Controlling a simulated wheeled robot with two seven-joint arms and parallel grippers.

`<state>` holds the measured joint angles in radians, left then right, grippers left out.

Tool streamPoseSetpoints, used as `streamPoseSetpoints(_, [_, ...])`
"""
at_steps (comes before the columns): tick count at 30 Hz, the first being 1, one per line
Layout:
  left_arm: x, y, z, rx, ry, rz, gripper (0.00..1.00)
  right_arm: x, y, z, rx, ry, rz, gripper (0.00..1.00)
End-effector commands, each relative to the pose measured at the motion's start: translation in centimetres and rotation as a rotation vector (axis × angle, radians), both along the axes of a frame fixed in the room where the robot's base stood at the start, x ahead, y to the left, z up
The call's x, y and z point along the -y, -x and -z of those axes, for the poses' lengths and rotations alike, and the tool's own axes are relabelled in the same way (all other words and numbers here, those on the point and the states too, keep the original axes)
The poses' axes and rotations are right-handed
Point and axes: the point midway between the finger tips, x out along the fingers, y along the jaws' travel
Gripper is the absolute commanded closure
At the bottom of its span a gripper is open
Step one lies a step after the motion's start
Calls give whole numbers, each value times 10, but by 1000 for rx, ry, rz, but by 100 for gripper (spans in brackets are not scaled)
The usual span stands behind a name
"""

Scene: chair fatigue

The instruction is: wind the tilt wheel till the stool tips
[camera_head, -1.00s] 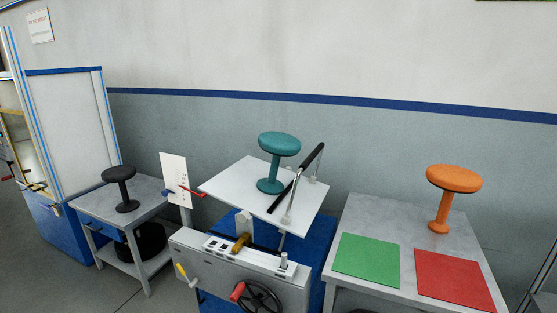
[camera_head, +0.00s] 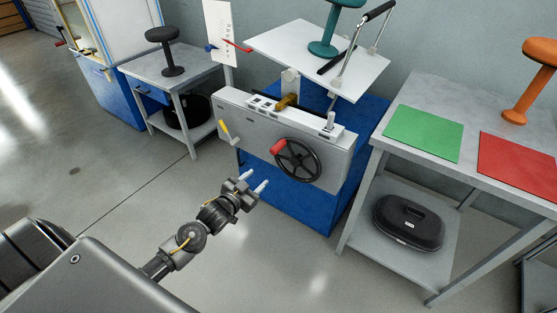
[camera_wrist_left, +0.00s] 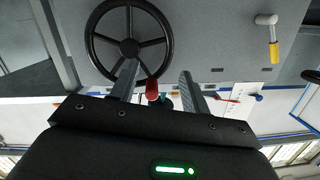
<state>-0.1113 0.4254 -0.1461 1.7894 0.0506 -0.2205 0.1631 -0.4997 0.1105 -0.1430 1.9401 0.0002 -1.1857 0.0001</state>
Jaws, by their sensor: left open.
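The tilt wheel (camera_head: 298,160) is a black spoked handwheel with a red handle (camera_head: 278,147) on the front of the grey machine box (camera_head: 235,107). The teal stool (camera_head: 323,45) stands on the white tilting plate (camera_head: 285,42), its seat cut by the top edge. My left gripper (camera_head: 257,182) is open and empty, in front of the box and below left of the wheel. In the left wrist view the wheel (camera_wrist_left: 128,42) shows upside down beyond my fingers (camera_wrist_left: 155,85), with the red handle (camera_wrist_left: 152,90) between them in the picture, apparently apart. My right gripper is not in view.
A yellow-handled crank (camera_head: 225,131) is left of the wheel. A white card with a red pointer (camera_head: 235,46) stands beside the plate. A right table holds green (camera_head: 423,133) and red (camera_head: 520,165) mats, an orange stool (camera_head: 527,87) and a black case (camera_head: 408,223) below. A black stool (camera_head: 168,50) stands left.

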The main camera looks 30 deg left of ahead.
Motion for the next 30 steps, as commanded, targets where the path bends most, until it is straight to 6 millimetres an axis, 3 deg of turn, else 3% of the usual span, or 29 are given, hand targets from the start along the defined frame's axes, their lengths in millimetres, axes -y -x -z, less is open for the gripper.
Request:
streamPoseSetpoints(3, [9,-5,-41,106,4,34,54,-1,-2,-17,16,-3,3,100])
streamPoseSetpoints(7, [13,-6,-63,151,7,50,54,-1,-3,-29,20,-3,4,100])
streamPoseSetpoints(14, [14,-13,-66,156,7,51,54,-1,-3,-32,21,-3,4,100])
streamPoseSetpoints(30, [26,-100,-64,154,7,49,54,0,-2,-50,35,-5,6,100])
